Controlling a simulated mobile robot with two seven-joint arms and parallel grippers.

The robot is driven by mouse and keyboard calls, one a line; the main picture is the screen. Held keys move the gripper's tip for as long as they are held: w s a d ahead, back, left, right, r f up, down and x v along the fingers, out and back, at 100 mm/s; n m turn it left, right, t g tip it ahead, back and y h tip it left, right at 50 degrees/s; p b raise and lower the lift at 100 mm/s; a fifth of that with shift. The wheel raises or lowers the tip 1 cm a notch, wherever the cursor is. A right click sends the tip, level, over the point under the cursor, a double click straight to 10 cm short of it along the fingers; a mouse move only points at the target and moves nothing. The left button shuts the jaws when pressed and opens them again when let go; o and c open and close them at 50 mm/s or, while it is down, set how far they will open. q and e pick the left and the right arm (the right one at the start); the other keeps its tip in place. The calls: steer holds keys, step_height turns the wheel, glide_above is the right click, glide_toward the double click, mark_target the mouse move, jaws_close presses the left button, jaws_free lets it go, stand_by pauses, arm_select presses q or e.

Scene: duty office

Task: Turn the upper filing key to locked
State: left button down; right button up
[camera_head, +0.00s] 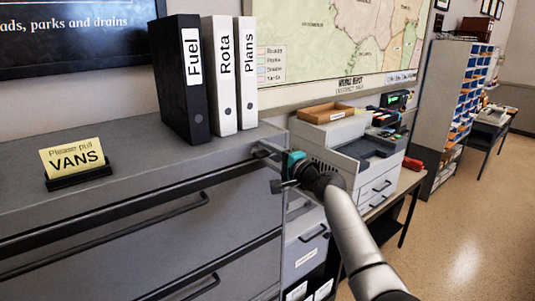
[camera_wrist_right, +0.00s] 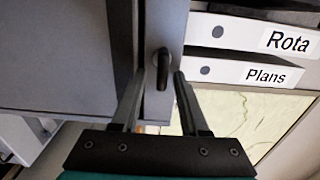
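The grey filing cabinet (camera_head: 215,165) fills the left of the head view. My right gripper (camera_head: 264,152) is at its upper right edge, beside the top drawer. In the right wrist view a small dark key (camera_wrist_right: 161,66) stands out from the cabinet's grey face. The fingers of my right gripper (camera_wrist_right: 160,80) are on either side of the key, with a visible gap on each side. The gripper is open. The key is hidden in the head view, and I cannot tell its lock marking. My left gripper is not in view.
Binders marked Fuel (camera_head: 182,85), Rota (camera_head: 222,75) and Plans (camera_head: 246,75) stand on the cabinet top. A yellow "VANS" sign (camera_head: 75,157) stands at the left. A printer (camera_head: 352,145) on a table is just right of my right gripper. Open floor lies further right.

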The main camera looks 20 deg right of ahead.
steer(key=shift+s+d, duration=0.25)
steer(key=shift+s, duration=0.3)
steer(key=v, duration=1.4)
steer(key=shift+b, duration=0.3)
